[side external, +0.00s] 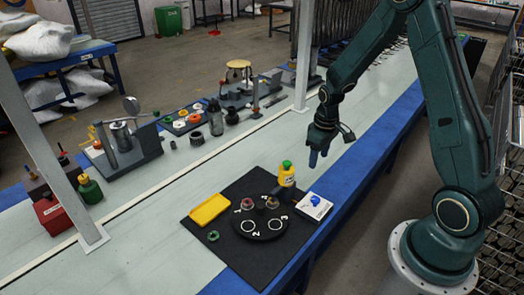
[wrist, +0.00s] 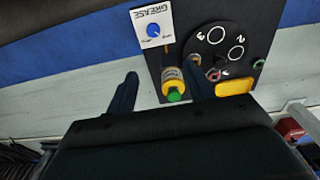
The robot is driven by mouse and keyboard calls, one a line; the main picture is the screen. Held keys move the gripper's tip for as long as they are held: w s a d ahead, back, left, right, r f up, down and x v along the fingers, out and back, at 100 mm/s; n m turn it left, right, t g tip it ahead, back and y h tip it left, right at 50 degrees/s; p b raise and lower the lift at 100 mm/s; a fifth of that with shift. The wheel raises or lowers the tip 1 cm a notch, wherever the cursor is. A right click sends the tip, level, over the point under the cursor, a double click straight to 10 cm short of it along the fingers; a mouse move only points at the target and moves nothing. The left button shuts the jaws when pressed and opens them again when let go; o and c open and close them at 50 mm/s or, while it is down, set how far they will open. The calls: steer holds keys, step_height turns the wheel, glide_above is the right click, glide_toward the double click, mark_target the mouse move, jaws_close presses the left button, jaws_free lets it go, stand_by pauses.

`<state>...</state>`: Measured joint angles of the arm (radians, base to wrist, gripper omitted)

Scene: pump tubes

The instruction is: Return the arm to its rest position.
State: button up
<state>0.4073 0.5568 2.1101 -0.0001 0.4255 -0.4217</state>
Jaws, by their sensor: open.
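On the mat is a black round plate (side external: 260,230) marked 1, 2 and 3. A part with a red ring (side external: 247,204) stands by mark 1, and a brownish part (side external: 272,203) stands near mark 3. In the wrist view the right finger hides some of the plate (wrist: 222,62).
A yellow bottle with a green cap (side external: 286,175), a white grease box with a blue knob (side external: 314,207), a yellow tray (side external: 209,209) and a green ring (side external: 213,236) surround the plate. A grey post (side external: 305,55) rises left of my arm. Tools stand along the bench's far side.

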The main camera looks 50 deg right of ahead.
steer(key=s+a+r+t, duration=0.1)
steer(key=s+a+r, duration=0.3)
steer(key=r, duration=0.5)
steer(key=s+a+r+t, duration=0.2)
steer(key=a+r, duration=0.3)
steer(key=r, duration=0.4)
steer(key=s+a+r+t, duration=0.1)
steer(key=s+a+r, duration=0.2)
steer(key=s, duration=0.3)
steer(key=s+a+r+t, duration=0.1)
steer(key=s+a+r, duration=0.2)
steer(key=s, duration=0.3)
steer(key=shift+s+a+r, duration=0.35)
steer(key=shift+r, duration=0.3)
steer(key=shift+w, duration=0.15)
